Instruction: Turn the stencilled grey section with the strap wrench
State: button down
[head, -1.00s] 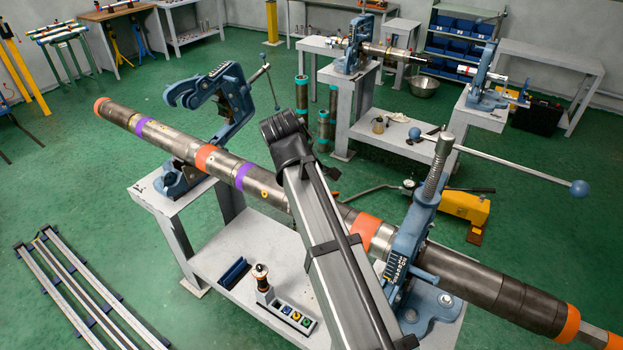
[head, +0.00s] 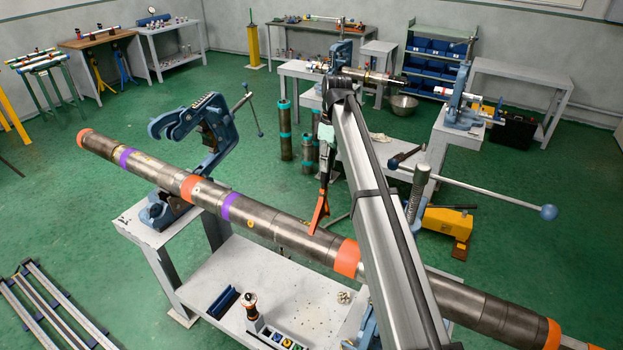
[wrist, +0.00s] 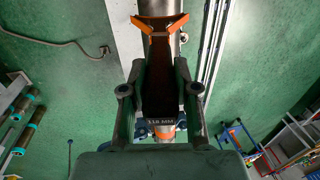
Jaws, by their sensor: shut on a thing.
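A long pipe string (head: 287,228) of grey-brown sections with orange and purple bands lies across two blue vises. I cannot make out which section carries the stencil. My gripper (head: 325,137) is shut on the handle of the strap wrench (head: 320,213), which hangs down with its orange forked end at the pipe, left of the right-hand orange band. Whether the fork touches the pipe I cannot tell. In the wrist view, the dark wrench (wrist: 164,88) runs between my fingers (wrist: 158,95), its orange fork over the pipe (wrist: 157,7); its label reads "118 MM".
The left vise (head: 212,125) has its yoke swung open. The right vise's screw and long handle (head: 490,193) stick out right of my arm, which hides its body. A grey bench (head: 270,280) below holds a small tool block. A yellow pump (head: 447,222) stands behind.

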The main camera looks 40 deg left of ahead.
jog(key=w, duration=0.1)
jog(key=w+r, duration=0.1)
jog(key=w, duration=0.1)
jog(key=shift+g, duration=0.4)
jog(key=shift+b+x, duration=0.45)
jog(key=shift+x, duration=1.5)
jog(key=shift+f, duration=0.15)
jog(key=shift+x, duration=0.8)
jog(key=shift+s+d+f+b, duration=0.1)
jog(key=shift+s+f+b, duration=0.1)
jog(key=shift+f+b, duration=0.35)
dwell(0.8)
jog(key=shift+f, duration=0.15)
jog(key=shift+t, duration=0.9)
jog(key=shift+s+d+r+b, duration=0.15)
jog(key=shift+s+d+b, duration=0.15)
jog(key=shift+s, duration=0.75)
jog(key=shift+s+d+r+b, duration=0.15)
jog(key=shift+s+d, duration=0.1)
jog(key=shift+s, duration=0.8)
